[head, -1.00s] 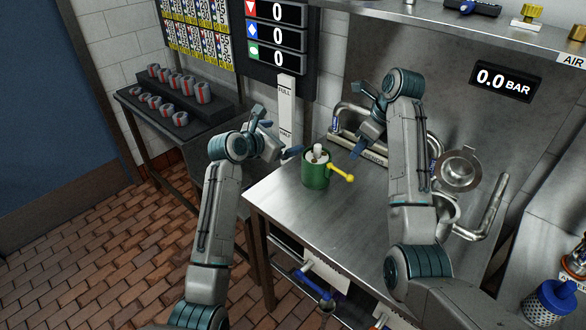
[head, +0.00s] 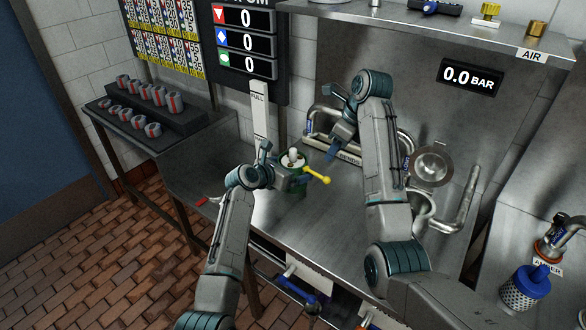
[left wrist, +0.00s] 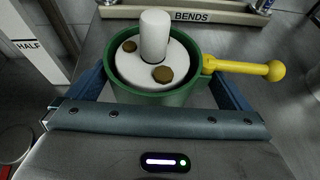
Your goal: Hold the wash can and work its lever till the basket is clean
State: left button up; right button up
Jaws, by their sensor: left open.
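The green wash can (head: 291,188) stands on the steel bench, partly hidden by my left gripper in the head view. Its yellow lever (head: 316,175) points right and ends in a ball; the lever also shows in the left wrist view (left wrist: 240,67). My right gripper (head: 337,147) hangs behind the can, apart from the lever.
A rail marked BENDS (left wrist: 190,15) lies behind the can, and a white FULL/HALF gauge (head: 259,110) stands to its left. A steel funnel (head: 431,165) and bent pipe (head: 463,208) are at the right. A blue-topped perforated cylinder (head: 527,285) stands far right.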

pick_arm(q)
jog(key=shift+w+d+f, duration=0.3)
jog(key=shift+w+d, duration=0.15)
jog(key=shift+w, duration=0.05)
jog(key=c, duration=0.9)
pick_arm(e)
jog(key=shift+s+f, duration=0.1)
jog(key=shift+f, duration=0.15)
jog(key=c, duration=0.6)
jog(key=shift+s+d+f+m+t+y, duration=0.4)
jog(key=shift+s+f+m+t+y, duration=0.1)
jog(key=shift+f+t, duration=0.2)
grip_shut()
jog(key=shift+s+d+f+m+t+y, duration=0.3)
jog(key=shift+s+f+m+t+y, duration=0.15)
jog(key=shift+s+t, duration=0.3)
